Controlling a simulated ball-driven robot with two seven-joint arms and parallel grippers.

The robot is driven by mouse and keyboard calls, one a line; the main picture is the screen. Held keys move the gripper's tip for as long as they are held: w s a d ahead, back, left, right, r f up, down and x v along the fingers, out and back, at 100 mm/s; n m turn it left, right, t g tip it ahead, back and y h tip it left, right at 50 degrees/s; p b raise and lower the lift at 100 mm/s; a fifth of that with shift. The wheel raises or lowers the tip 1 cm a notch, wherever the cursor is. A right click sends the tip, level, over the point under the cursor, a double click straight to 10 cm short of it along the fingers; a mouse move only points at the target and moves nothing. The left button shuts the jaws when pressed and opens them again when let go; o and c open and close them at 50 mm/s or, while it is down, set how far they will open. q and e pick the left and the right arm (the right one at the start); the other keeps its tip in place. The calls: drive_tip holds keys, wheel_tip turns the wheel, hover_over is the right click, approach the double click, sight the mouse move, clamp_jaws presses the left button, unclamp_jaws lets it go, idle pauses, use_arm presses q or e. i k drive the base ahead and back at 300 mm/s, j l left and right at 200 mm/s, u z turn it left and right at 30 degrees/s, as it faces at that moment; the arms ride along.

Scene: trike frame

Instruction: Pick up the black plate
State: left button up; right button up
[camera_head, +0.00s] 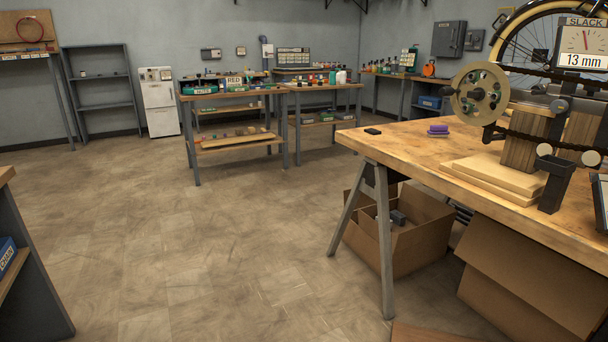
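A small flat black piece (373,131) lies near the far left corner of the wooden workbench (405,140) on the right. It looks like the black plate, but it is too small to be sure. The bench top around it is bare, and nothing touches it. Neither of my grippers is in view.
A purple block (438,130), stacked boards (490,175) and a clamped wheel assembly (480,95) are on the same bench. Cardboard boxes (420,235) stand under it. Open floor (220,250) lies left of it. Two cluttered tables (235,92) stand at the back.

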sight(374, 132)
drive_tip(key=i+j+u, duration=0.1)
drive_tip(key=i, duration=0.8)
drive_tip(key=i+j, duration=0.15)
drive_tip(key=i, duration=0.8)
drive_tip(key=i+j+z, duration=0.1)
drive_tip(key=i+z, duration=0.3)
drive_tip(key=i+j+z, duration=0.25)
drive_tip(key=z, duration=0.2)
drive_tip(key=i+j+z, duration=0.4)
